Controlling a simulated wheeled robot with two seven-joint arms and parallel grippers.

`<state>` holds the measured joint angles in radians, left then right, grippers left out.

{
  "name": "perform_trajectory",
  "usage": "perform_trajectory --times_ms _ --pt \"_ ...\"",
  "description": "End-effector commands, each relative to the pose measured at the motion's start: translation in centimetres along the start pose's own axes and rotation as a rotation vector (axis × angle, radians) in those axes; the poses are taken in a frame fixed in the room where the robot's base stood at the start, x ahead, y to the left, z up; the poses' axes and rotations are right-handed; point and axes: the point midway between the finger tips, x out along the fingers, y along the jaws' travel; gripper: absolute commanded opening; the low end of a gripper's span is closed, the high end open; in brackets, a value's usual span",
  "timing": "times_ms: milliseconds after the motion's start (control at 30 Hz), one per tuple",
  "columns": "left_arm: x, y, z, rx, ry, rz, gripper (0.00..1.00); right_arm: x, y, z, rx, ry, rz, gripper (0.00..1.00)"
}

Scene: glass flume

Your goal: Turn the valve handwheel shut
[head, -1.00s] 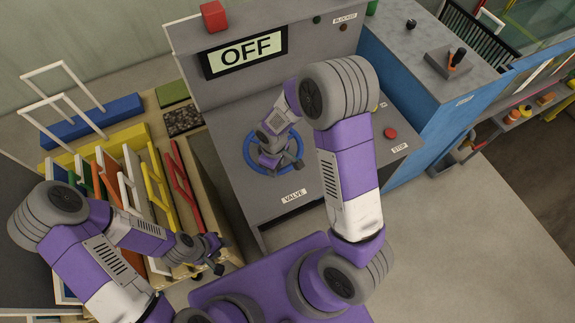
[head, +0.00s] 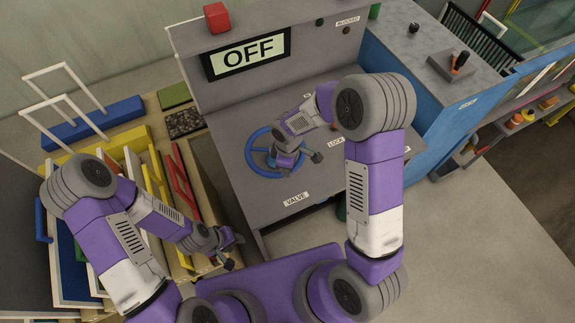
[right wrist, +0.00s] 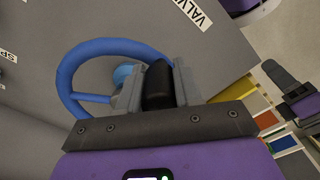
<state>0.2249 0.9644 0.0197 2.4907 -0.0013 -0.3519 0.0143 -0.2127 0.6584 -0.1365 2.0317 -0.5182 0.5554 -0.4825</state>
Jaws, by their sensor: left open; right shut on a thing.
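The valve handwheel is a blue ring (head: 256,166) on the sloped grey console above the VALVE label, with a blue spoke and hub (right wrist: 123,74) in the right wrist view. My right gripper (head: 287,160) is over the right part of the wheel. In the right wrist view its two grey fingers (right wrist: 158,88) are closed around a dark piece at the wheel's rim, likely its handle (right wrist: 158,85). The fingers hide that part of the rim. My left gripper (head: 232,250) is open and empty, low at the left of the console, away from the wheel.
A screen reading OFF (head: 246,54) is on the console's upright panel, with a red block (head: 217,17) on top. A LOCK label (head: 336,141) lies right of the wheel. Left is a wooden rack of coloured frames (head: 175,180). A blue cabinet (head: 432,104) stands right.

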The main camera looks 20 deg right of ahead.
Motion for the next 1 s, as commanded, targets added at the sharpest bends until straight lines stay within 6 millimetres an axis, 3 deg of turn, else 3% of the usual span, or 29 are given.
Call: perform_trajectory --times_ms 133,167,300,667,1000 --pt "0.0 0.0 0.0 0.0 0.0 0.0 0.43 -0.1 0.2 0.1 0.007 0.0 0.004 0.0" --pt "0.0 0.0 0.0 0.0 0.0 0.0 0.43 -0.1 0.3 0.1 0.008 0.0 0.004 0.39" --pt "0.0 0.0 0.0 0.0 0.0 0.0 0.43 -0.1 0.2 0.1 0.006 0.0 0.003 0.59" --pt "0.0 0.0 0.0 0.0 0.0 0.0 0.43 -0.7 0.1 0.0 0.003 0.002 0.004 0.59" --pt "-0.1 0.1 0.0 0.0 0.0 0.0 0.43 -6.1 0.2 0.0 0.004 0.003 0.006 0.59"
